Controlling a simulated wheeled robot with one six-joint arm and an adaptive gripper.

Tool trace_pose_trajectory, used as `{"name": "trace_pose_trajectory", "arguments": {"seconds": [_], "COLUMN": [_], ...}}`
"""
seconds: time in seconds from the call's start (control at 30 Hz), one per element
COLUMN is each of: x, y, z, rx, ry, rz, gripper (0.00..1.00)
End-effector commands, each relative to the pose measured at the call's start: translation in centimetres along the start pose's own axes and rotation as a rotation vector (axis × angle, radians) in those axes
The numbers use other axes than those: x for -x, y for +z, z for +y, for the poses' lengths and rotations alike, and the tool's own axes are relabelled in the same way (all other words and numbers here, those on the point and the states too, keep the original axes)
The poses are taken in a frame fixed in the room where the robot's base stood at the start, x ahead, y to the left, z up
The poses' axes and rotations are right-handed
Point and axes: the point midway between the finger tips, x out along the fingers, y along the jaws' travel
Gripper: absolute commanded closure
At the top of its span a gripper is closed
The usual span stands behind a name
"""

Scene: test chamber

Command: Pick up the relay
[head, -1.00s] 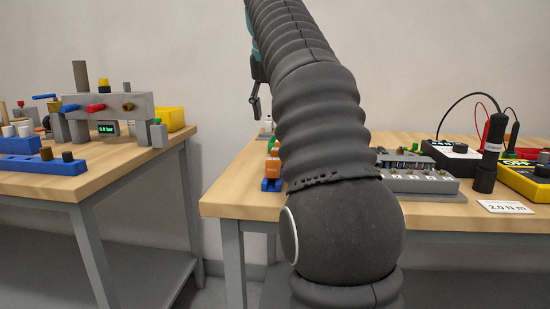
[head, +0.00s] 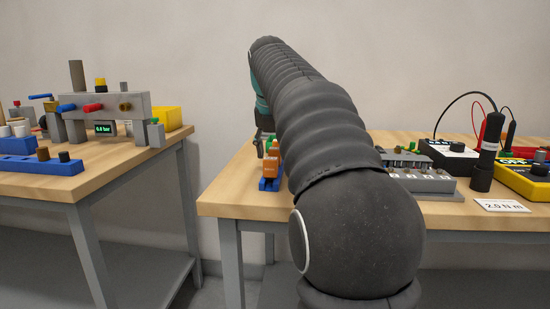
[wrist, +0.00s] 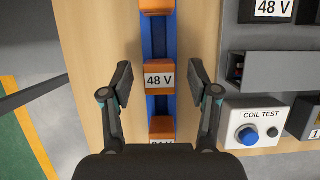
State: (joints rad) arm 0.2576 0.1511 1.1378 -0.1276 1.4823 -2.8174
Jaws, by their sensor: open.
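Several orange relays stand in a row on a blue rail. In the wrist view, the middle relay (wrist: 160,95), labelled 48 V, sits between the fingers of my open gripper (wrist: 160,80), with a gap on each side. Another orange relay (wrist: 158,5) is at the top edge, and a third (wrist: 162,126) is lower, its label partly hidden by my gripper. In the head view, an orange relay (head: 270,167) shows on the blue rail (head: 268,185), and my gripper (head: 264,145) is beside it at the bench's left end, mostly hidden by my arm.
A coil test panel (wrist: 253,122) with a blue knob and a grey unit labelled 48 V (wrist: 272,10) lie right of the rail. The bench edge is close on the left. A torque-marked card (head: 502,206) and meters are farther right. Another bench (head: 110,165) stands left.

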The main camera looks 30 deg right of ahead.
Motion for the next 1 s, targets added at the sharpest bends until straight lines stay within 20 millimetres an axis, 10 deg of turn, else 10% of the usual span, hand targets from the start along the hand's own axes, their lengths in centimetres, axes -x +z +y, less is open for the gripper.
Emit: {"name": "trace_pose_trajectory", "arguments": {"seconds": [0.33,0.57,1.0], "x": [-0.69,-0.68,-0.34], "y": [-0.01,-0.01,0.16], "z": [0.01,0.01,0.08], "rx": [0.0,0.0,0.001], "ry": [0.001,0.001,0.002], "rz": [-0.001,-0.001,-0.003], "gripper": [0.42,1.0,1.0]}}
